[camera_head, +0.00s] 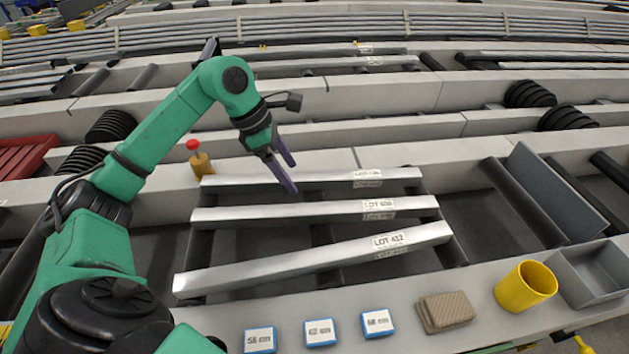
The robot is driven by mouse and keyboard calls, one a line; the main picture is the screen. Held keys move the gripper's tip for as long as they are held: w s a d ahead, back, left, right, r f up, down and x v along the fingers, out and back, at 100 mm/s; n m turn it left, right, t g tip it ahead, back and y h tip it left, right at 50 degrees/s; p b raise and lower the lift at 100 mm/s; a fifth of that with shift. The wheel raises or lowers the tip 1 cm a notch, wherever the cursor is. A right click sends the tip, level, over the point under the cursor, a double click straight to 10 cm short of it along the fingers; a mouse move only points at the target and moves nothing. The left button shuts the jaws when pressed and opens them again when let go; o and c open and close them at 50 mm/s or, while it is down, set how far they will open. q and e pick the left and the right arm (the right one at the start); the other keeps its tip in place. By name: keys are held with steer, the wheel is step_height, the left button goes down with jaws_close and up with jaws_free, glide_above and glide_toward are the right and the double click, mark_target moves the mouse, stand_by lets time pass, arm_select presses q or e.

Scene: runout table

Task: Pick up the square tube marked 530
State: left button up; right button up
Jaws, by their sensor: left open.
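Three silver square tubes lie side by side across dark rollers. The nearest tube (310,261) has a label that reads LOT 412. The far tube (320,177) also has a LOT label too small to read surely. My left gripper (291,177) is open and empty, with its purple fingers pointing down over the far tube, left of its label. I cannot tell its height above the tube. My right gripper is not in view.
On the near ledge (430,298) lie several blue-edged size blocks (319,332), a brown pad (445,312), a yellow cup (525,286) and a grey bin (592,273). A grey plate (556,190) stands at right.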

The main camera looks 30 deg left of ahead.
arm_select(q)
steer(key=f, duration=0.1)
steer(key=p, duration=0.2)
glide_above(316, 207)
steer(key=s+a, duration=0.2)
step_height(316, 207, down, 5)
steer(key=shift+s+f, duration=0.1)
steer(key=p+x, duration=0.2)
steer(key=x, duration=0.4)
steer(key=shift+w+f, duration=0.25)
steer(key=shift+f, duration=0.35)
steer(key=c, duration=0.7)
jaws_close()
steer(key=shift+w, duration=0.1)
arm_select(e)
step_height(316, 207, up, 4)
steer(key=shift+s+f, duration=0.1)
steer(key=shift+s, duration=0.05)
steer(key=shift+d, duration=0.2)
arm_select(q)
steer(key=shift+w+r, duration=0.1)
steer(key=shift+r, duration=0.05)
